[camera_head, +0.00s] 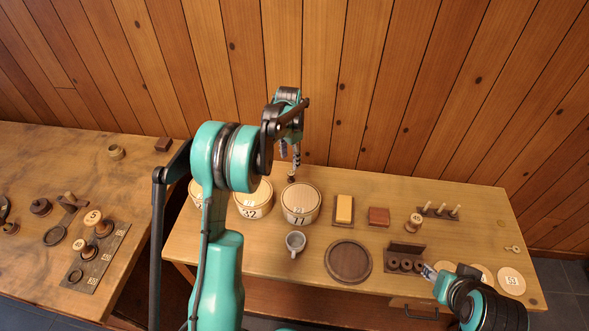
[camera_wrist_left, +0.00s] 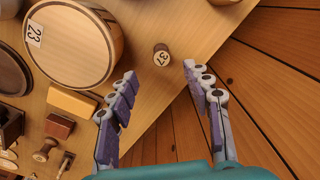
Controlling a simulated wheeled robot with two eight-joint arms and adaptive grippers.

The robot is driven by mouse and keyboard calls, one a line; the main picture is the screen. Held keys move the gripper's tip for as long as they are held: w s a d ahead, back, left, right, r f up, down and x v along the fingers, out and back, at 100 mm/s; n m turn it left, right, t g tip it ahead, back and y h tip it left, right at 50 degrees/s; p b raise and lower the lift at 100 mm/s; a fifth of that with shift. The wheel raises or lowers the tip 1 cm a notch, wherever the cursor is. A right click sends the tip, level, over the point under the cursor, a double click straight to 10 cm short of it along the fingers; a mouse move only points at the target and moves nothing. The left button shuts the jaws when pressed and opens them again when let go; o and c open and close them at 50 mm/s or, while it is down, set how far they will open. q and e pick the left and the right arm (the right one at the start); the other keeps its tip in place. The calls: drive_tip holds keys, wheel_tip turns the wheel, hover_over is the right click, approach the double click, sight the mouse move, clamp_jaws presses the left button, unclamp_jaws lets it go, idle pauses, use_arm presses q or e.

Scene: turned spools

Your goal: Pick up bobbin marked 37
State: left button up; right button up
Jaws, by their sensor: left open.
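The bobbin marked 37 (camera_wrist_left: 161,55) shows in the left wrist view as a small piece with a pale round top and a dark body. It stands on the wooden table beside a large round box (camera_wrist_left: 75,45) labelled 23. My left gripper (camera_wrist_left: 160,73) is open, with the bobbin seen between and just beyond its fingertips, not gripped. In the head view my left gripper (camera_head: 290,152) points down behind the round boxes, and I cannot clearly make out the bobbin there. My right gripper (camera_head: 430,272) is at the table's front right; its jaws are too small to judge.
Round boxes (camera_head: 300,201) stand close in front of my left gripper, and a plank wall (camera_head: 350,90) rises behind. A yellow block (camera_head: 344,209), a mug (camera_head: 295,242) and a dark round plate (camera_head: 348,262) are nearby. Another table (camera_head: 60,160) at left holds other spools.

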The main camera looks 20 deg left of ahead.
sight(291, 173)
use_arm(q)
drive_tip(key=shift+w+a+f, duration=0.15)
drive_tip(key=shift+w+f, duration=0.15)
drive_tip(key=shift+f, duration=0.15)
drive_tip(key=shift+w+a+f, duration=0.15)
drive_tip(key=shift+w+f, duration=0.1)
drive_tip(key=shift+f, duration=0.2)
drive_tip(key=shift+f+b, duration=0.3)
drive_tip(key=shift+f, duration=0.65)
drive_tip(key=f, duration=0.1)
drive_tip(key=f+b, duration=0.1)
drive_tip(key=f, duration=0.1)
drive_tip(key=f+b, duration=0.1)
drive_tip(key=f, duration=0.1)
drive_tip(key=shift+s+d+f, duration=0.1)
drive_tip(key=shift+s+d, duration=0.15)
drive_tip(key=shift+f, duration=0.35)
drive_tip(key=shift+r, duration=0.1)
drive_tip(key=c, duration=0.9)
